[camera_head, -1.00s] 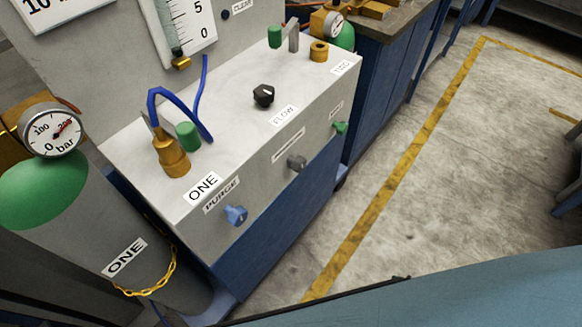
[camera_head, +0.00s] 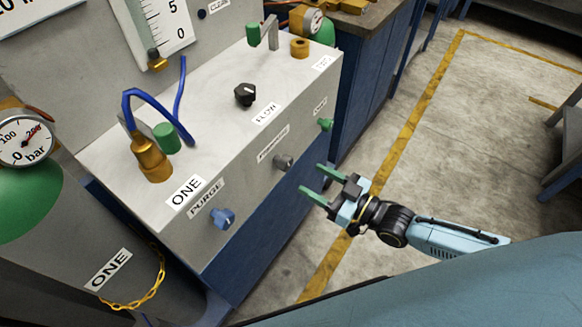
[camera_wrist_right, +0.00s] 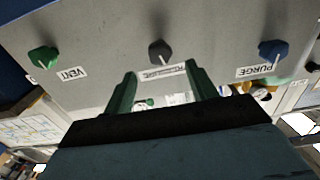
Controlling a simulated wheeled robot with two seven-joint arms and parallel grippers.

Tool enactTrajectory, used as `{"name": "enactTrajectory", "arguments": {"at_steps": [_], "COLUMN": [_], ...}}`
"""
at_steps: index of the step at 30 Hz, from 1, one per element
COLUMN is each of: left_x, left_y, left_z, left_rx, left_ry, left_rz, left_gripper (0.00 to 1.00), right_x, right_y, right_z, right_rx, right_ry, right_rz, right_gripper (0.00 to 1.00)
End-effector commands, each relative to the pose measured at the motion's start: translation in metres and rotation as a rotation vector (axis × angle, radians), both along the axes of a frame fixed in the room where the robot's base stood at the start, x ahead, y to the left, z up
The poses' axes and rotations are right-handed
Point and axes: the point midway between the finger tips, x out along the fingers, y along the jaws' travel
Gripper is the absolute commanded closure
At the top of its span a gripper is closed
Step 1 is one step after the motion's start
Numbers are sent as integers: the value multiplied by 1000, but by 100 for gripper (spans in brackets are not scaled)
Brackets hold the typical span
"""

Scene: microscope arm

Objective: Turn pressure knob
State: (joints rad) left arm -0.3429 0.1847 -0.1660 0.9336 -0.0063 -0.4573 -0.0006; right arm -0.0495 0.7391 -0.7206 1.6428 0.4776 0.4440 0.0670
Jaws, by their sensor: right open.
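The pressure knob (camera_head: 284,162) is a small dark grey knob on the front face of the grey panel box (camera_head: 246,160), between the blue purge knob (camera_head: 222,218) and a green knob (camera_head: 325,124). My right gripper (camera_head: 311,185) is open, its two green fingers pointing at the front face, apart from the knob and a little to its lower right. In the right wrist view the grey knob (camera_wrist_right: 160,50) lies ahead, roughly in line with the gap between the fingers (camera_wrist_right: 160,88). Nothing is between the fingers. My left gripper is not in view.
A black flow knob (camera_head: 245,94), a brass fitting (camera_head: 151,160) with a blue hose and green knobs stand on the box top. A grey cylinder (camera_head: 75,245) with gauge (camera_head: 27,138) stands left. Open floor (camera_head: 460,150) lies to the right.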

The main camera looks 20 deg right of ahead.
Motion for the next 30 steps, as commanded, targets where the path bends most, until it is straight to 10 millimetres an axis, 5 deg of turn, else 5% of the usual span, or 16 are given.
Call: {"name": "enactTrajectory", "arguments": {"at_steps": [10, 24, 30], "left_x": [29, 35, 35], "left_y": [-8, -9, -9], "left_z": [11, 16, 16], "left_rx": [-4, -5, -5], "left_ry": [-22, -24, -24], "left_rz": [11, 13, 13], "left_gripper": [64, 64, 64], "right_x": [51, 61, 61], "right_y": [39, 47, 47], "right_z": [-1, -1, -1], "right_rx": [-2, -2, -2], "right_ry": [-1, 1, 1], "right_rz": [-1, -1, -2], "right_gripper": [43, 43, 69]}}
